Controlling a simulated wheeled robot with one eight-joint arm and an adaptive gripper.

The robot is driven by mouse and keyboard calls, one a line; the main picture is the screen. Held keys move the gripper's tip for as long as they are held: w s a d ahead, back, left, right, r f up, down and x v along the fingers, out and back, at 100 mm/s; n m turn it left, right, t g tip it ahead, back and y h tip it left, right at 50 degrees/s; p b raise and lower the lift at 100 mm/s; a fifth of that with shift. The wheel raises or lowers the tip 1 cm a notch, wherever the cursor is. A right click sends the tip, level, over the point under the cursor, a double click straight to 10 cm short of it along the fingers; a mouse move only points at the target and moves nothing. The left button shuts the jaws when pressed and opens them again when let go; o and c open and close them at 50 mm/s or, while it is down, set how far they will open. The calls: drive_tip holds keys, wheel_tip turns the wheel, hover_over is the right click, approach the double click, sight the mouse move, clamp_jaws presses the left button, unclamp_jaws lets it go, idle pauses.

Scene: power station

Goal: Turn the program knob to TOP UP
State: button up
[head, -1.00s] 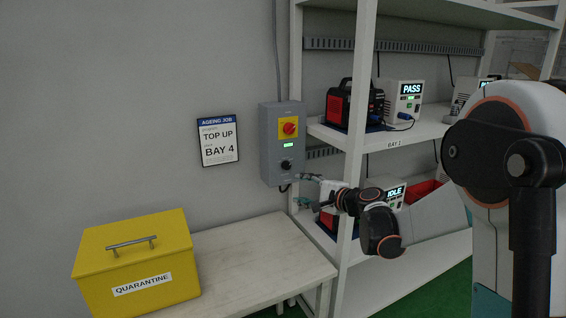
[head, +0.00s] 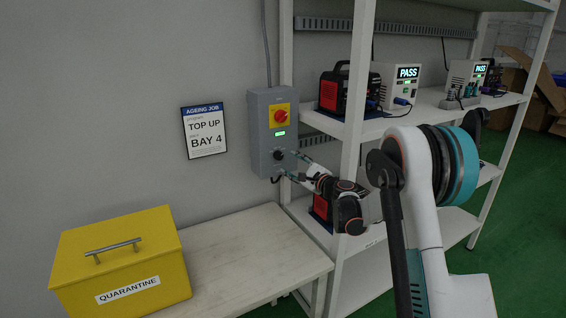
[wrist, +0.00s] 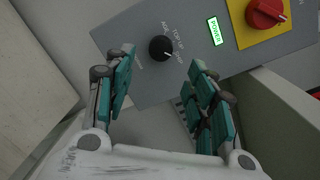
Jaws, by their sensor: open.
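The black program knob (wrist: 161,48) is on the lower part of a grey control box (wrist: 200,53). In the head view, the knob (head: 279,154) sits below a lit green display. Small labels ring the knob in the wrist view; TOP UP is partly readable. A light mark shows on the knob's lower right, but its exact setting is hard to tell. My gripper (wrist: 163,58) is open, with its teal-padded fingers on either side of the knob in the picture. In the head view, my gripper (head: 289,164) is close to the box front. Contact cannot be told.
A red rotary switch (wrist: 266,12) on a yellow plate and a green POWER display (wrist: 215,31) are near the knob. A shelf post (head: 352,130) stands right of the box. A yellow QUARANTINE box (head: 120,255) is on the bench (head: 245,255). A job card (head: 205,132) reads TOP UP, BAY 4.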

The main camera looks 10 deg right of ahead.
sight(281, 157)
drive_tip(key=b+x, duration=0.1)
drive_tip(key=x, duration=0.6)
drive_tip(key=shift+c, duration=0.5)
drive_tip(key=c, duration=1)
